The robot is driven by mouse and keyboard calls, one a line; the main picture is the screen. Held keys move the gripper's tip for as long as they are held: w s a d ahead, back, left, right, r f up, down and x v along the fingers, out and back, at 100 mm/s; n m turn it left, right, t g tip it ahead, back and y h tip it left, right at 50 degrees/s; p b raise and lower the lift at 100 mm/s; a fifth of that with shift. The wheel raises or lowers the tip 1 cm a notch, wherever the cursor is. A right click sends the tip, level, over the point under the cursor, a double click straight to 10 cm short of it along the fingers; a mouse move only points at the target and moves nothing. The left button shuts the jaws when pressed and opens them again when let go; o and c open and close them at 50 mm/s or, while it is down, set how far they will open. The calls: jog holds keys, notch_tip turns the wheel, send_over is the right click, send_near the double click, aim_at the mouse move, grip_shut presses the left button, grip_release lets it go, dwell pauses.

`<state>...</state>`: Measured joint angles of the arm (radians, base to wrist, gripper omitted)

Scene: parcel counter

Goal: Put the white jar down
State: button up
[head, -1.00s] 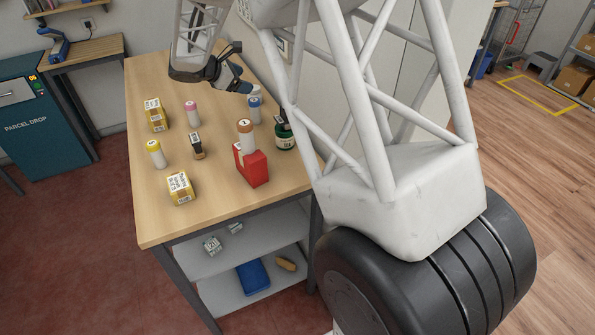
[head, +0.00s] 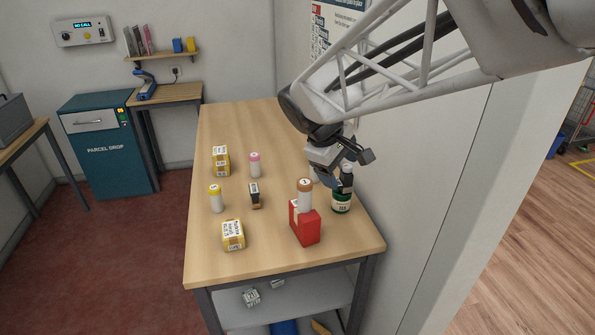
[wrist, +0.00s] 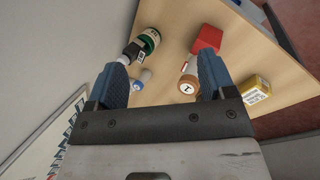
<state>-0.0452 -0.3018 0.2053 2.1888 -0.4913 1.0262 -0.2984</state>
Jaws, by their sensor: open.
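My gripper (head: 350,165) is over the right side of the wooden counter, its jaws apart; in the wrist view the space between its fingers (wrist: 162,70) is empty. I cannot tell for sure which item is the white jar. White capped containers stand upright: one with a yellow cap (head: 216,203), one with a pink cap (head: 255,168), and one with a brown cap (head: 305,200) at the red block. A white container with a blue cap (wrist: 144,77) shows beyond the fingers in the wrist view; the gripper largely hides it in the head view.
A green jar (head: 341,204) and a dark item (head: 346,183) stand close by the gripper. The red block (head: 306,230), two yellow boxes (head: 233,240) and a small dark box (head: 255,193) are on the counter (head: 280,262). A wall borders its right side; the far left is clear.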

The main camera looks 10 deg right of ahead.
jog(key=s+a+f+m+y, duration=0.1)
jog(key=s+a+m+y, duration=0.1)
jog(key=s, duration=0.8)
jog(key=s+a+m+t+y, duration=0.1)
jog(key=s+m, duration=0.4)
jog(key=s, duration=0.5)
jog(key=shift+a+f+t+y, duration=0.3)
jog(key=shift+a+f+y, duration=0.1)
jog(key=shift+a+y, duration=0.4)
jog(key=shift+s, duration=0.1)
